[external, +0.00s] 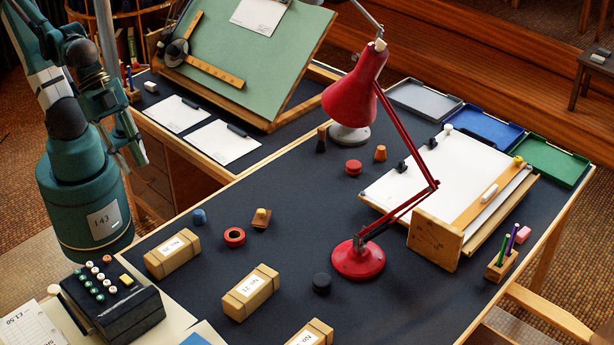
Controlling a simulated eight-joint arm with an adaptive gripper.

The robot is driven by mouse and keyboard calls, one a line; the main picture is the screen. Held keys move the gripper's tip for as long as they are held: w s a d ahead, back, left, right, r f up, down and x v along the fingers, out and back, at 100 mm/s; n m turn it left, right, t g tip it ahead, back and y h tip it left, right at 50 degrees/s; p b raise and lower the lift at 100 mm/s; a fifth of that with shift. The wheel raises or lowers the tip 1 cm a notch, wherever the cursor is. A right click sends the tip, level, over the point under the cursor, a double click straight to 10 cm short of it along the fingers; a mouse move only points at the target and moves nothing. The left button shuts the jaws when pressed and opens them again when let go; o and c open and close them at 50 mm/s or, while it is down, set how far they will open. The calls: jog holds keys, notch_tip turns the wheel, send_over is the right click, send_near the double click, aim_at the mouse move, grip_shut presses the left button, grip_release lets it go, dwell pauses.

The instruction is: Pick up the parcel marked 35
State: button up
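Three tan wrapped parcels with dark bands and white labels lie on the dark desk top. The left parcel (172,254) has a small label whose number I cannot read surely. The middle parcel (250,292) has a label that looks like No. 21. The front parcel (312,333) is cut off by the bottom edge, and its number is not readable. I cannot tell surely which one is marked 35. My gripper (128,158) hangs at the upper left, above and left of the left parcel and apart from it. Its fingers are partly hidden by my arm.
A red lamp (358,260) stands mid-desk, its arm rising high. A black keyed machine (112,298) sits front left. A blue knob (199,216), red ring (234,237) and wooden stamp (261,218) lie behind the parcels. A black round piece (321,283) lies right of the middle parcel.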

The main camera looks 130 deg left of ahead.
jog(key=o, duration=0.9)
jog(key=n+g+h, duration=0.4)
jog(key=n+g, duration=0.3)
jog(key=n, duration=1)
send_over(179, 242)
jog(key=f, duration=1.9)
jog(key=shift+w+d+f+b, duration=0.1)
jog(key=shift+d+f+b, duration=0.1)
jog(key=shift+b, duration=0.2)
jog(key=shift+a+f+n, duration=0.2)
jog(key=shift+f+n, duration=0.1)
jog(key=shift+f, duration=0.45)
jog(key=shift+a+f+n+h, duration=0.1)
jog(key=shift+f+n+h, duration=0.2)
jog(key=shift+f, duration=0.15)
jog(key=shift+f, duration=0.1)
